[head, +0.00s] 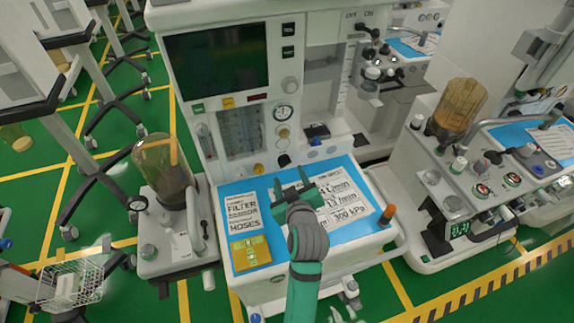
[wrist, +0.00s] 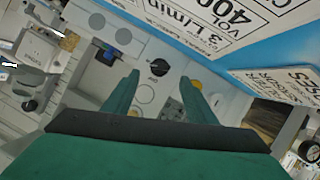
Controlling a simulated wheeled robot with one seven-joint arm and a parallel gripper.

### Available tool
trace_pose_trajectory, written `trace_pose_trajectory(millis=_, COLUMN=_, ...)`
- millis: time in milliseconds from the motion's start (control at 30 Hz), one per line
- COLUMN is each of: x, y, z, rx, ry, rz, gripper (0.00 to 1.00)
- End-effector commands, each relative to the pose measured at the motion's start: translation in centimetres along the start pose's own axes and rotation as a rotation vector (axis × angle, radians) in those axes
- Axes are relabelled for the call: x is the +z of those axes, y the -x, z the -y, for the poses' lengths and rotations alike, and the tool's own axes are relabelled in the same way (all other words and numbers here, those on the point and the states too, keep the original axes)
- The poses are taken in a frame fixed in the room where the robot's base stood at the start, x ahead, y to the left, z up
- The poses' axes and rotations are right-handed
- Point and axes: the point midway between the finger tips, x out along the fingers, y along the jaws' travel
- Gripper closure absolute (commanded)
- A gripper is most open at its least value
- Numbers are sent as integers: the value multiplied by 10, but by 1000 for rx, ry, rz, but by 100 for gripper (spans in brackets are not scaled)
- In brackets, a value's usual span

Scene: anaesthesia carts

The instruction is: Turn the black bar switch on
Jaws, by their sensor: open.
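A round black knob (wrist: 159,67) with a small white mark shows between my fingers in the wrist view, on the pale front panel. In the head view it appears to be the black knob (head: 284,160) low on the cart's panel, just beyond my fingertips. Another black switch (head: 366,28), under an OFF/ON-like label, is at the top right of the cart. I cannot tell its setting. My gripper (head: 290,181) is open and empty above the blue work surface; its two green fingers (wrist: 160,82) are apart from the knob.
The blue work surface (head: 262,218) holds printed cards and a yellow-green item (head: 250,251). An orange-topped post (head: 387,215) stands at its right corner. A dark screen (head: 215,62) is above. Another machine (head: 440,190) stands close on the right; a canister (head: 160,160) is on the left.

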Motion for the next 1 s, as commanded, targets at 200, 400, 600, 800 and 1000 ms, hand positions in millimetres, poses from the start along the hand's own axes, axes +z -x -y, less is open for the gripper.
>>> trace_pose_trajectory(millis=200, x=-1, y=-40, z=0, rx=-2, ry=2, rz=0, gripper=48)
trace_pose_trajectory(millis=400, x=1, y=-62, z=-2, rx=2, ry=0, rz=2, gripper=48)
trace_pose_trajectory(millis=600, x=3, y=-70, z=-5, rx=7, ry=-2, rz=4, gripper=48)
trace_pose_trajectory(millis=800, x=2, y=-70, z=-3, rx=5, ry=-1, rz=2, gripper=48)
trace_pose_trajectory(millis=1000, x=1, y=-70, z=-2, rx=3, ry=0, rz=2, gripper=89)
